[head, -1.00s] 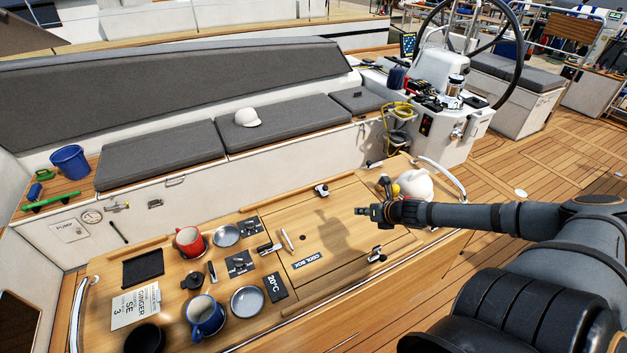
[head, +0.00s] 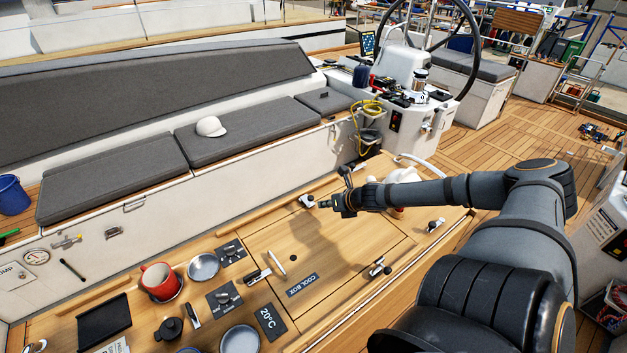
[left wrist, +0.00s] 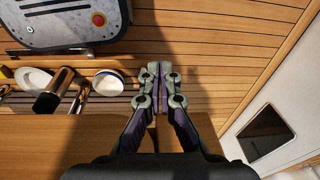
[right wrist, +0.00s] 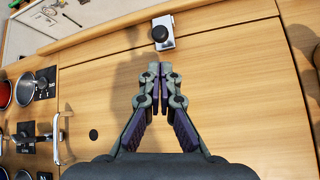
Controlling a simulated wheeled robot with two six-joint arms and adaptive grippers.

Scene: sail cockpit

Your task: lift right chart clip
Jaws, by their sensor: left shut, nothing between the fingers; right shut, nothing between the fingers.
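Several small silver fittings with black knobs sit on the wooden table (head: 345,225); I cannot tell for sure which is the right chart clip. One fitting (head: 307,201) is at the far edge of the cool box lid, another (head: 379,267) at its near edge, a third (head: 435,225) farther right. My right gripper (head: 325,204) is shut and empty, above the lid close to the far-edge fitting. In the right wrist view that fitting (right wrist: 162,34) stands upright just beyond my fingertips (right wrist: 162,74), apart from them. My left gripper (left wrist: 161,74) is shut and empty, outside the head view.
A white rounded object (head: 404,174) is partly hidden behind my right arm. The lid's middle is clear. A grey bench (head: 240,130) runs behind.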

